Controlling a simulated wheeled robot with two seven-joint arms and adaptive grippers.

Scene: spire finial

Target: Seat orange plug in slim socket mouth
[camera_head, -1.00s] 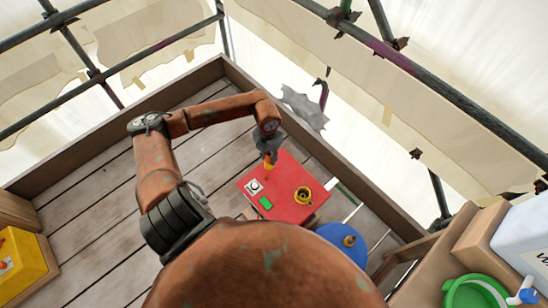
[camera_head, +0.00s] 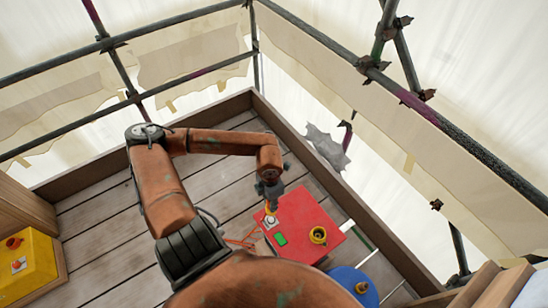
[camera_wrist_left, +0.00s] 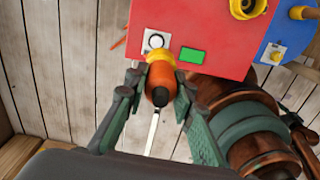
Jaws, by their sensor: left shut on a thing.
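My left gripper (camera_head: 270,196) is shut on the orange plug (camera_wrist_left: 161,79), which has a yellow collar and sits between the two fingers in the left wrist view. In the head view, the plug (camera_head: 268,213) hangs by the left edge of the red box (camera_head: 300,212), close to a white round button. Whether it touches the box, I cannot tell. A yellow ring socket (camera_head: 318,235) stands on the red box, apart from the plug. A smaller yellow fitting (camera_head: 361,287) is on the blue round piece (camera_head: 345,275). Which is the slim socket, I cannot tell. My right gripper is out of view.
A green rectangle (camera_head: 280,239) lies beside the white button (camera_head: 271,222) on the red box. A yellow box (camera_head: 30,262) with orange and red fittings stands at the far left. Bare plank floor (camera_head: 110,215) lies left of the red box. Scaffold rails stand behind.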

